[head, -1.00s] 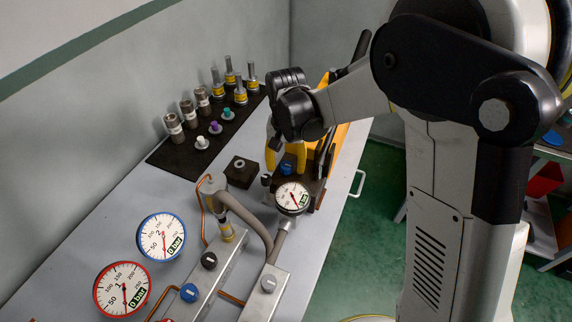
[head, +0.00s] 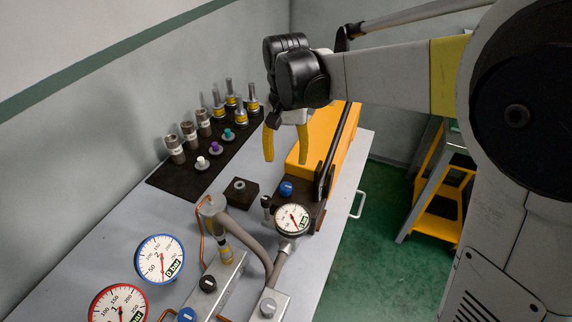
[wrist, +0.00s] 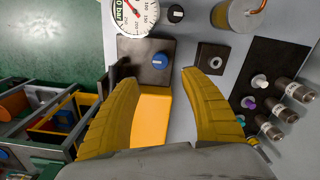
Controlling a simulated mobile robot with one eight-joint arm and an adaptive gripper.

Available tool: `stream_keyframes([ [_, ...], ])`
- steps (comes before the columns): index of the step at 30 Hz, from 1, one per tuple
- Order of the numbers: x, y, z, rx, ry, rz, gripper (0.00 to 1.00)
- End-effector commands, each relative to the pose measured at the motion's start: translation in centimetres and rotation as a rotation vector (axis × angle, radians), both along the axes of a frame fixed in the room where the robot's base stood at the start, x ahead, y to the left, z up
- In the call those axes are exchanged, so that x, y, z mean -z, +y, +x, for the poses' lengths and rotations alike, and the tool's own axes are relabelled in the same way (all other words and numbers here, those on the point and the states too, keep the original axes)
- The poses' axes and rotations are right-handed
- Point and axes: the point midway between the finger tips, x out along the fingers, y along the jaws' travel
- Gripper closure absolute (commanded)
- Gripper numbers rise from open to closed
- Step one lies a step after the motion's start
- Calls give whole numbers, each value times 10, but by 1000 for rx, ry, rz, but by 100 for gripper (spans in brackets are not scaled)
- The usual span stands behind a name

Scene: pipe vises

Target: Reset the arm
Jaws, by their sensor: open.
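My gripper (head: 286,145) hangs above the workbench in the head view, its yellow fingers pointing down. In the wrist view my gripper (wrist: 158,100) shows both yellow fingers spread wide with nothing held between them. Below it are the yellow body of a bench device (head: 322,135) and its dark block with a blue knob (head: 286,188). The blue knob also shows in the wrist view (wrist: 159,61), beyond and between the fingertips. The gripper appears apart from the bench and everything on it.
A dark mat (head: 163,181) holds several metal fittings and small coloured plugs near the wall. Gauges, including a blue-rimmed one (head: 160,259), and pipes stand at the front. A small dark block (head: 239,194) sits mid-bench. A yellow-framed cart (head: 437,215) stands on the green floor at right.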

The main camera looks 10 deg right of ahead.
Motion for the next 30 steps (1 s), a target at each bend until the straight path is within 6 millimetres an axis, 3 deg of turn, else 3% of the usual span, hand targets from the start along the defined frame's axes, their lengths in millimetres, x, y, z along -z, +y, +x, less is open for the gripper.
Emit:
stream_keyframes([
  [17,-5,-6,-5,-4,-15,4,47],
  [23,-24,-38,-37,-36,-123,23,47],
  [30,-34,-83,-93,-99,-312,24,47],
])
